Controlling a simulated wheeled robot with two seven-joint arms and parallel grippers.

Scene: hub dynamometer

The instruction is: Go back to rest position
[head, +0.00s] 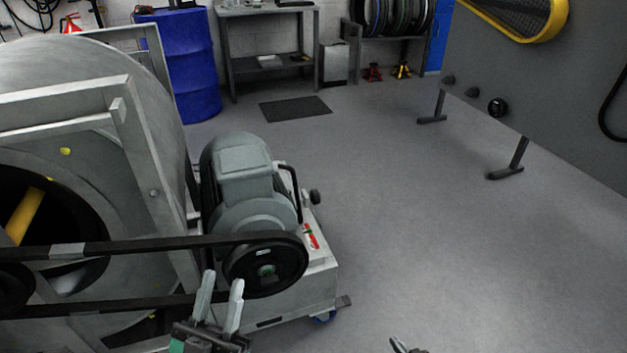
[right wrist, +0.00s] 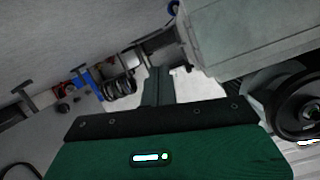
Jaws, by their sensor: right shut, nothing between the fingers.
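My left gripper (head: 223,279) is at the lower middle left of the head view, with its two fingers apart and nothing seen between them. It appears just in front of the black pulley (head: 292,262) and belt (head: 140,245) of the dynamometer; I cannot tell whether it touches them. My right gripper (head: 399,343) shows only its tip at the bottom edge, over bare floor. In the right wrist view its dark fingers (right wrist: 157,84) are together and empty, beyond the green housing.
The grey motor (head: 240,175) sits on a wheeled base beside the large drum (head: 80,70). A blue barrel (head: 185,65), a workbench (head: 268,12) and a floor mat (head: 295,109) are behind. A grey panel on feet (head: 540,90) stands right. The floor between is clear.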

